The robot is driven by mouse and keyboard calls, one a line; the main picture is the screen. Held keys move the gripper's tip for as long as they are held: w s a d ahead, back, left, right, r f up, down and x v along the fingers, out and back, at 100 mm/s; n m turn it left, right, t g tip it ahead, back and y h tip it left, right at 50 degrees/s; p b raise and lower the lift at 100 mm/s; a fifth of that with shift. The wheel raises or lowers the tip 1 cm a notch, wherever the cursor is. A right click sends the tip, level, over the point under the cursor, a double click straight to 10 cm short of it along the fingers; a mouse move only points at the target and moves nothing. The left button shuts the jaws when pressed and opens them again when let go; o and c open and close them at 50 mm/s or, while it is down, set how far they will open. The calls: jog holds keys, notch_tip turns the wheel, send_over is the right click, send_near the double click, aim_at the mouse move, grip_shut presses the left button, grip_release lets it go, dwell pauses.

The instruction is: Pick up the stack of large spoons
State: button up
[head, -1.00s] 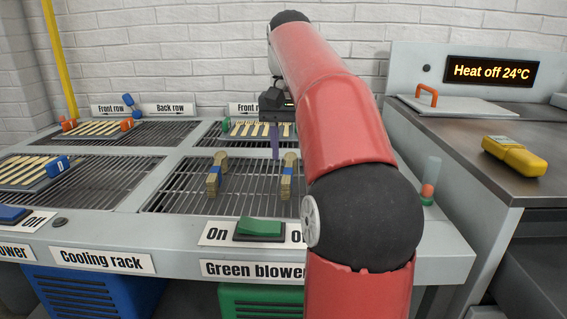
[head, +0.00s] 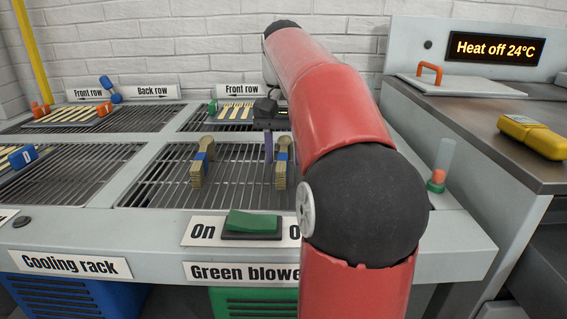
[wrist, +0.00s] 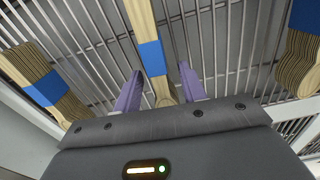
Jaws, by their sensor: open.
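Two stacks of wooden spoons with blue bands lie on the front green-blower rack in the head view: a left stack (head: 201,165) and a right stack (head: 282,168). My gripper (head: 275,152) is open and pointing down at the right stack, with one purple finger showing just left of it. In the wrist view my gripper (wrist: 161,78) has its fingers either side of a middle banded stack (wrist: 148,50), apart from it. Other banded stacks show at the left (wrist: 42,82) and right (wrist: 302,55). My arm hides the rack's right part. Which stack is large I cannot tell.
A green switch (head: 252,222) sits on the rack's front edge. Spoons lie on holders on the back racks (head: 235,110). At right are a clear tube with an orange part (head: 441,165), a hinged lid (head: 455,88) and a yellow device (head: 532,136).

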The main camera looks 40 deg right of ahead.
aim_at(284, 149)
jog(key=shift+c, duration=0.2)
grip_shut()
notch_tip(284, 149, up, 10)
jog(key=p, duration=0.3)
dwell(0.4)
